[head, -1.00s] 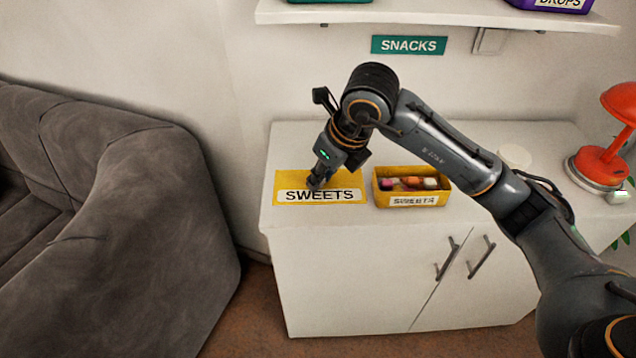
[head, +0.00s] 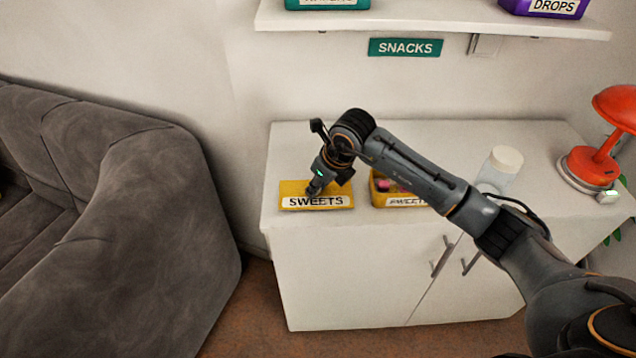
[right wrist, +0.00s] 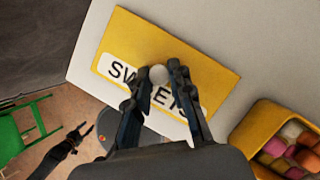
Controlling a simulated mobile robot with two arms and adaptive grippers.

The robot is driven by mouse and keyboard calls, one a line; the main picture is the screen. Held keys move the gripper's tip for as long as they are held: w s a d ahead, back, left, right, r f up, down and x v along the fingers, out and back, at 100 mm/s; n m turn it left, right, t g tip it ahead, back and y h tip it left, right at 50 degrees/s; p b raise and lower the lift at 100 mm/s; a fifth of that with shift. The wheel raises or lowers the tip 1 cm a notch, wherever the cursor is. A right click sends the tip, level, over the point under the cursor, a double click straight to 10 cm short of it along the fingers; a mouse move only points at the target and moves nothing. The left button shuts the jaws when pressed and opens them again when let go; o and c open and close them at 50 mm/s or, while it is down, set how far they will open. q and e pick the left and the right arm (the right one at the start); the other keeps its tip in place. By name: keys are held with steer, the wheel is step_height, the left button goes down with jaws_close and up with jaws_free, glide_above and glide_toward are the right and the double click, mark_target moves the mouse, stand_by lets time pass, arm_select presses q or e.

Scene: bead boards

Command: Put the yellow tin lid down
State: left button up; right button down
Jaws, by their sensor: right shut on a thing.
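The yellow tin lid (head: 290,189) is a flat rectangle with a white SWEETS label, over the left part of the cabinet top. My right gripper (head: 313,190) comes down on it from above. In the right wrist view its fingers (right wrist: 157,84) are shut on the lid's pale round knob, and the yellow lid (right wrist: 190,62) spreads out beneath them. The lid looks level and very near the cabinet top; I cannot tell whether it touches.
The open yellow SWEETS tin (head: 378,200), with colourful sweets inside, stands just right of the lid, partly behind my arm. A white-capped jar (head: 506,160) and red lamp (head: 592,165) stand further right. The white cabinet top (head: 400,135) is clear behind. A grey sofa (head: 150,220) is left.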

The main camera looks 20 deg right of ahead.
steer(key=shift+f, duration=0.2)
steer(key=c, duration=1.2)
jaws_free()
steer(key=shift+r, duration=0.2)
steer(key=b+v, duration=0.1)
steer(key=v, duration=1.1)
steer(key=shift+b, duration=0.3)
